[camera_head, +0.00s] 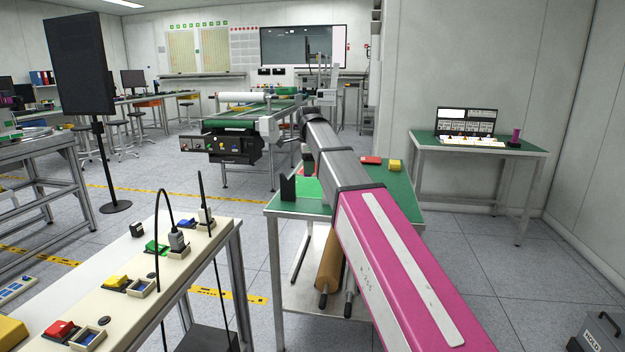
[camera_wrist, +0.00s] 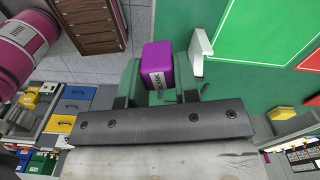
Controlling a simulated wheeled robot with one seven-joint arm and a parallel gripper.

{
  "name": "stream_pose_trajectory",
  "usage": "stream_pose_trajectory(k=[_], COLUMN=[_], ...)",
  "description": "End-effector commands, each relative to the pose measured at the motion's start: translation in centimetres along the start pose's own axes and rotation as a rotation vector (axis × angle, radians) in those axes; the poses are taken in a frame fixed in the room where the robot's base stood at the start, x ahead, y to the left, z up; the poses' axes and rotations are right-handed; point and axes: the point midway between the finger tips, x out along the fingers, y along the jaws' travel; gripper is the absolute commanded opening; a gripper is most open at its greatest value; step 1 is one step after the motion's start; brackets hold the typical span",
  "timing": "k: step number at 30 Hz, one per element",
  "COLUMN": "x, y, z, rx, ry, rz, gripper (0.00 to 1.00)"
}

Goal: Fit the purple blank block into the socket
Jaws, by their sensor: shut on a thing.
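In the wrist view the purple block (camera_wrist: 157,62), with dark lettering on its side, sits between the green fingers of my gripper (camera_wrist: 160,85). My gripper is shut on it. A pale upright piece (camera_wrist: 200,50) stands just right of the block beside the green surface; I cannot tell whether they touch. No socket is clearly identifiable. In the head view my arm covers the gripper and the block.
The green-topped table (camera_head: 405,190) carries a dark upright bracket (camera_head: 287,189), a red piece (camera_head: 371,160) and a yellow piece (camera_head: 394,166). A white bench (camera_head: 190,290) with colored buttons and cables stands at left. A side table (camera_head: 425,142) at right holds a purple cylinder (camera_head: 516,135).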

Motion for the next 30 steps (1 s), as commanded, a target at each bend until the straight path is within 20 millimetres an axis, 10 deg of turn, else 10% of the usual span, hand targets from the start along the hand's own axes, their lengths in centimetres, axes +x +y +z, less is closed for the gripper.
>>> stream_pose_trajectory(k=[30], x=[14.6], y=[14.3], z=[-17.4], rx=[-1.315], ry=[-0.001], rz=[0.001], gripper=[0.03])
